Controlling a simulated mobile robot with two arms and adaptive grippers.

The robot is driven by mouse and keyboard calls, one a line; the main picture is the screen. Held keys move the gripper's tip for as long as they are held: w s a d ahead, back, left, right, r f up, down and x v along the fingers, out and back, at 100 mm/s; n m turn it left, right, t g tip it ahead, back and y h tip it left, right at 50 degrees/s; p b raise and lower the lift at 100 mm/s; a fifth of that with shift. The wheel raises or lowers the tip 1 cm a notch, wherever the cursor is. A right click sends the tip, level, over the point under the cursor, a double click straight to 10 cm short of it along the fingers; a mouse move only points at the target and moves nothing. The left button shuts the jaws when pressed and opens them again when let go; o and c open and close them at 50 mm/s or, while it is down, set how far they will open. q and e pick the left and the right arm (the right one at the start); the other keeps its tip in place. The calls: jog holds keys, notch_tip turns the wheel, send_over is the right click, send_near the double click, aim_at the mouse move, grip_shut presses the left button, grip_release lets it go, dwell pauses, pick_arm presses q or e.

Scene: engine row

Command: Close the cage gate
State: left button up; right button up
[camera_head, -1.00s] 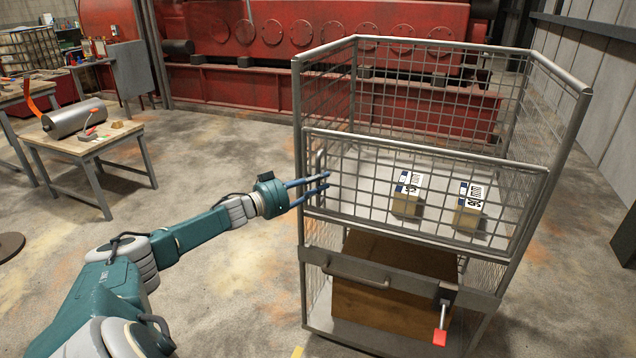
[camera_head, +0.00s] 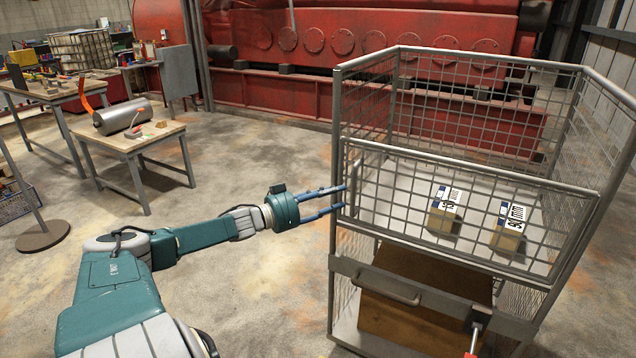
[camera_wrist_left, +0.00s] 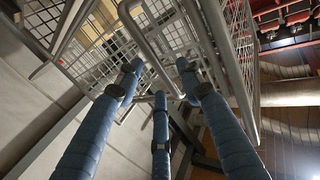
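The mesh cage gate (camera_head: 470,205) is the framed panel on the upper front of the cage, close to the cage's front plane. I cannot tell whether it is fully shut. A vertical bar handle (camera_head: 353,196) shows at its left side. My left gripper (camera_head: 343,197) points right, its blue fingertips at the gate's left edge beside the handle. In the left wrist view the fingers (camera_wrist_left: 158,78) are spread, with a bent grey tube (camera_wrist_left: 148,42) in front of them. I cannot tell whether they touch it. My right gripper is out of view.
Two labelled boxes (camera_head: 445,212) (camera_head: 509,229) stand on the cage shelf, with a brown box (camera_head: 420,300) below. The lower front has a horizontal handle (camera_head: 388,289) and a red-gripped latch (camera_head: 471,354). A table (camera_head: 130,142) stands left; the floor between is clear.

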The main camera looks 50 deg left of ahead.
pick_arm(q)
jog(key=shift+s+a, duration=0.15)
jog(key=shift+s, duration=1.1)
jog(key=shift+s+a, duration=0.1)
jog(key=shift+s, duration=1.1)
jog(key=shift+f, duration=0.1)
